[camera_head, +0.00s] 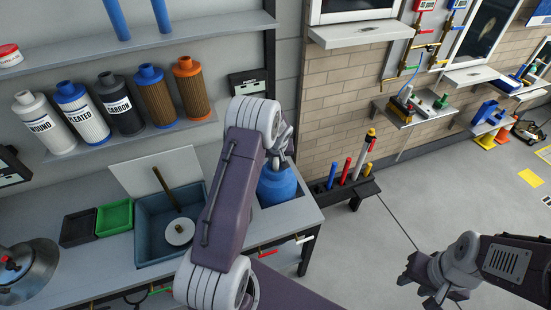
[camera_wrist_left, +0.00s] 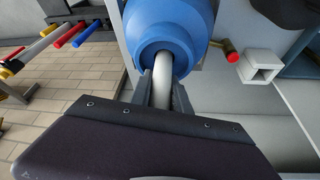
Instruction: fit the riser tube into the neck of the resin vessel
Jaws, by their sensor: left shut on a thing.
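The blue resin vessel (camera_head: 280,186) stands on the right end of the bench, partly hidden behind my left arm. In the left wrist view the vessel (camera_wrist_left: 172,18) faces me with its round neck. The pale riser tube (camera_wrist_left: 163,70) lies between the fingers of my left gripper (camera_wrist_left: 162,88), which is shut on it. The tube's far end overlaps the neck's mouth; how deep it sits there I cannot tell. In the head view my left gripper (camera_head: 279,146) is just above the vessel. My right gripper (camera_head: 420,272) hangs over the floor, away from the bench; its finger gap is unclear.
A blue-grey sink tray (camera_head: 150,240) with a rod and a white disc is left of my arm. Green (camera_head: 116,216) and black trays lie beside it. A rack (camera_head: 345,194) of coloured tubes stands right of the bench. Filter cartridges (camera_head: 120,103) line the shelf above.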

